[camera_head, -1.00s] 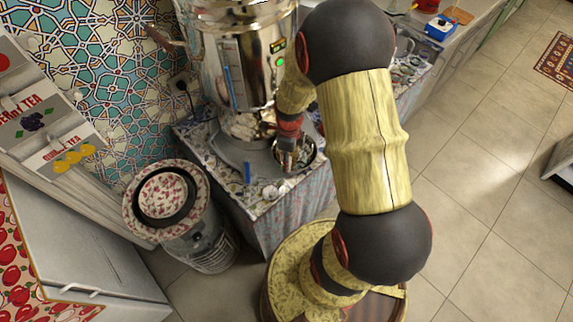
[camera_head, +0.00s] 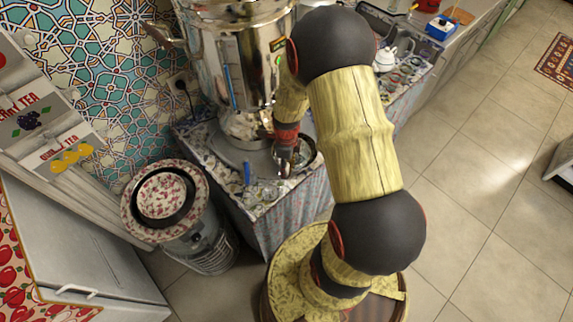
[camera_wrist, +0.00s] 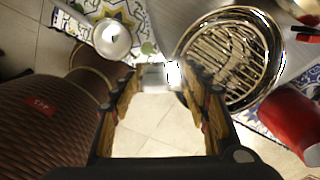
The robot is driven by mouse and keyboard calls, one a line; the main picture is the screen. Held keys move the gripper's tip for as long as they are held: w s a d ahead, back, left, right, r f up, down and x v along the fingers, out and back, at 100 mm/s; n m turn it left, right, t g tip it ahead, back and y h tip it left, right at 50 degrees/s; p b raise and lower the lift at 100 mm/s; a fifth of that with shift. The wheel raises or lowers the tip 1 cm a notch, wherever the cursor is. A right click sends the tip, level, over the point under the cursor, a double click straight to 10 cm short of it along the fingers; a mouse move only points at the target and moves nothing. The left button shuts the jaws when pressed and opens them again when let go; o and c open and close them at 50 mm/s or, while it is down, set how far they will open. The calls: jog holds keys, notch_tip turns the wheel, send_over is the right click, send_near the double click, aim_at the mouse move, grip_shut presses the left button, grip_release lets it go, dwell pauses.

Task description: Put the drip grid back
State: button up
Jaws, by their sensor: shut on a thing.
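The drip grid (camera_wrist: 222,62) is a round metal piece with slats, lying within a shiny round rim in the wrist view. My gripper (camera_wrist: 160,82) is closed on a small bright metal piece at the grid's left edge, seemingly part of it; glare hides the exact contact. In the head view my gripper (camera_head: 284,168) points down at the left side of a round metal dish (camera_head: 310,152), below the steel samovar (camera_head: 240,65). My gripper partly covers the dish there. I cannot tell whether the grid sits flat in it.
A red object (camera_wrist: 290,118) is right of the grid. A white teapot (camera_head: 385,59) stands farther back. A canister with a floral plate (camera_head: 162,197) stands at lower left.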

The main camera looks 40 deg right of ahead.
jog(key=shift+f, duration=0.15)
jog(key=o, duration=1.6)
jog(key=shift+o, duration=0.2)
